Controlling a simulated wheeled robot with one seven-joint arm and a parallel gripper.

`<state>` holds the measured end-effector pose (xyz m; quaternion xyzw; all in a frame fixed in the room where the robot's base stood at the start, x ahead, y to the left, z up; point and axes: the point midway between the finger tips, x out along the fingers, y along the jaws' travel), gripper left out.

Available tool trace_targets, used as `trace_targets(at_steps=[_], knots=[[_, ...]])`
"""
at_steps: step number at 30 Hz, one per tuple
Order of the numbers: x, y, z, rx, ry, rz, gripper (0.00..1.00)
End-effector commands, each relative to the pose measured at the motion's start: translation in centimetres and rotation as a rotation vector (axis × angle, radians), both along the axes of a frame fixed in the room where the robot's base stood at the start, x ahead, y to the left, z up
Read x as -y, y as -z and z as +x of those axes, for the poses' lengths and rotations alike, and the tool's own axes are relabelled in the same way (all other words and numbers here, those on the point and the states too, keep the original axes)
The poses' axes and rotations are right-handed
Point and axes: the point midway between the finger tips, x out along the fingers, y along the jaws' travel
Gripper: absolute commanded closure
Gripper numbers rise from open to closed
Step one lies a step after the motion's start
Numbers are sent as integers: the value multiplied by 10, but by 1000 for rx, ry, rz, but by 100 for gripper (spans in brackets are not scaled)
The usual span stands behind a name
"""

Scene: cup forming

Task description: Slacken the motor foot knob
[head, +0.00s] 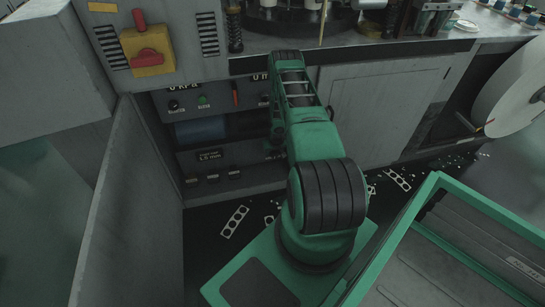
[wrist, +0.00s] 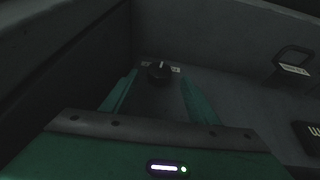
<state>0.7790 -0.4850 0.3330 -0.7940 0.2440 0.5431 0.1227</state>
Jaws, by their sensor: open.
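In the wrist view a small black knob (wrist: 158,71) with a pale pointer mark sits on a dark surface in front of a small light label, too small to read. It appears to be the motor foot knob. My gripper (wrist: 159,80) is open, its two green fingers either side of the line to the knob. The knob shows between the fingertips; I cannot tell whether it is within their reach, and no contact is visible. In the head view my arm hides the gripper and this knob.
The wrist view shows dark walls left and behind, and a bracket with a label (wrist: 294,69) at right. In the head view an open cabinet door (head: 130,205) stands left of my arm, below a yellow-and-red switch (head: 147,50). Punched scraps (head: 234,221) litter the floor.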

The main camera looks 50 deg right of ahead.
Motion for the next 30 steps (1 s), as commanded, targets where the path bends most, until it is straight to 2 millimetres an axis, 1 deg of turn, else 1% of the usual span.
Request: trace_targets(at_steps=[1,3,9,20,21,23,24,26,27,28,30], knots=[[2,8,2,0,1,0,46],[4,16,5,1,1,0,46],[8,30,9,1,1,0,46],[10,33,10,1,1,0,46],[10,33,10,1,1,0,51],[10,33,10,1,1,0,65],[10,33,10,1,1,0,74],[10,33,10,1,1,0,87],[9,33,10,1,1,0,87],[-12,32,11,-1,-4,3,87],[-1,34,11,-1,-2,2,87]])
